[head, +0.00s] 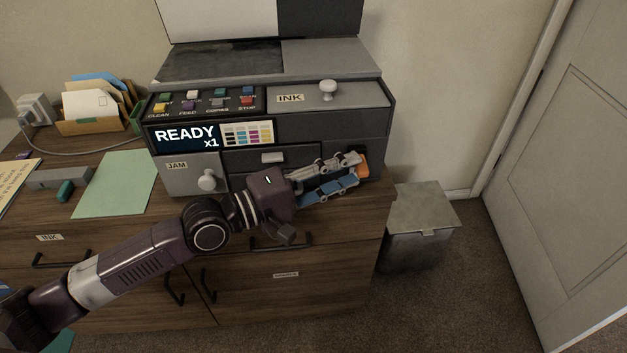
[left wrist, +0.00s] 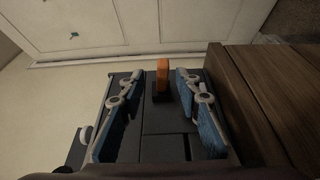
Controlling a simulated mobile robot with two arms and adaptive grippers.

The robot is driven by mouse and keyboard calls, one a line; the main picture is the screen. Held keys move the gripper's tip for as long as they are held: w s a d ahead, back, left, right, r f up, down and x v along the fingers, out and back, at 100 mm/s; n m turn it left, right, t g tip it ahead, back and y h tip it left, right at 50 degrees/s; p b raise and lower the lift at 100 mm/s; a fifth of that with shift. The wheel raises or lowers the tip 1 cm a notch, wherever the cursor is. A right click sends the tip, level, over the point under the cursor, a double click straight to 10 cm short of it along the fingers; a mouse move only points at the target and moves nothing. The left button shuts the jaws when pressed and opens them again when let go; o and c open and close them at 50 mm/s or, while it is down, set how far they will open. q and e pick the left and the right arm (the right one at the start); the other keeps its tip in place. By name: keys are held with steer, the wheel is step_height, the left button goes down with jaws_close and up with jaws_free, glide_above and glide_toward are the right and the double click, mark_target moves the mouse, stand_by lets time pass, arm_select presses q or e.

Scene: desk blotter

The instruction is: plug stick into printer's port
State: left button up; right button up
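The printer (head: 330,122) is dark grey with a READY screen and stands on the wooden cabinet. An orange stick (head: 363,169) shows at the printer's lower right front, just past my left gripper's fingertips. In the left wrist view the orange stick (left wrist: 162,72) stands out from a black piece at the printer (left wrist: 160,148). I cannot tell how deep it sits, and the port itself is hidden. My left gripper (head: 350,176) has its two blue-padded fingers apart. In the left wrist view the gripper (left wrist: 158,88) has the stick between its fingertips, with gaps on both sides. My right gripper is out of view.
On the cabinet at left are a green sheet (head: 115,182), a grey block with a teal piece (head: 65,191), and a letter holder (head: 92,126). A metal bin (head: 422,212) stands right of the cabinet. A door (head: 575,140) is at the far right.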

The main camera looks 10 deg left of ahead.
arm_select(q)
steer(key=v, duration=1.1)
steer(key=shift+d+r, duration=0.1)
stand_by(0.8)
